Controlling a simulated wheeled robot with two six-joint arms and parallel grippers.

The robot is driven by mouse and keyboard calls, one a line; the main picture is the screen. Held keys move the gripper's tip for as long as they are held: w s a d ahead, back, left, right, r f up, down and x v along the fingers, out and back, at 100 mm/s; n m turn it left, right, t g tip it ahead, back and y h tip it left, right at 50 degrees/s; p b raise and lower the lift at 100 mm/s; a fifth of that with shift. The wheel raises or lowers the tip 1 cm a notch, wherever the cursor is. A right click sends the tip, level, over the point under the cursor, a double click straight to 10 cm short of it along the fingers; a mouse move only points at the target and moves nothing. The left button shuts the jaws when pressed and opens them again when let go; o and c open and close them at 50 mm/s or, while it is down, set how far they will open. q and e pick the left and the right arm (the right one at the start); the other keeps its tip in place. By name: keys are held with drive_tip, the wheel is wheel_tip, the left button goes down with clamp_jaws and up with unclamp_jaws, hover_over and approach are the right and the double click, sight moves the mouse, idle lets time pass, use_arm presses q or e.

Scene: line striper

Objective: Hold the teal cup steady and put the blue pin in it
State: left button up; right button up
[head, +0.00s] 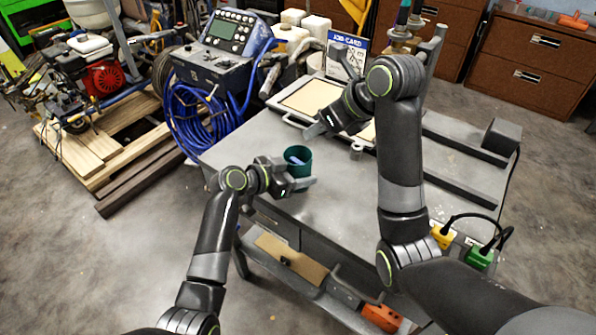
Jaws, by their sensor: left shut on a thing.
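The teal cup (301,169) stands upright near the left edge of the grey cart top. My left gripper (300,183) is shut on the cup, with its fingers around the lower part. The blue pin (295,160) shows inside the cup's mouth, tilted; its lower end is hidden by the cup. My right gripper (336,142) is above the cart, behind and right of the cup. Its fingers look spread apart with nothing between them, and it is clear of the cup and pin.
A framed tray (291,118) lies at the back of the cart top (335,215), with a job card (347,52) standing behind it. Dark rails (462,186) and a dark block (501,136) are on the right. The cart top right of the cup is free.

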use_arm(q)
drive_tip(key=o, duration=1.1)
drive_tip(key=shift+a, duration=0.15)
drive_tip(key=v, duration=1.1)
drive_tip(key=shift+s+a+r, duration=0.25)
drive_tip(key=shift+s, duration=0.05)
drive_tip(key=shift+d+f, duration=0.1)
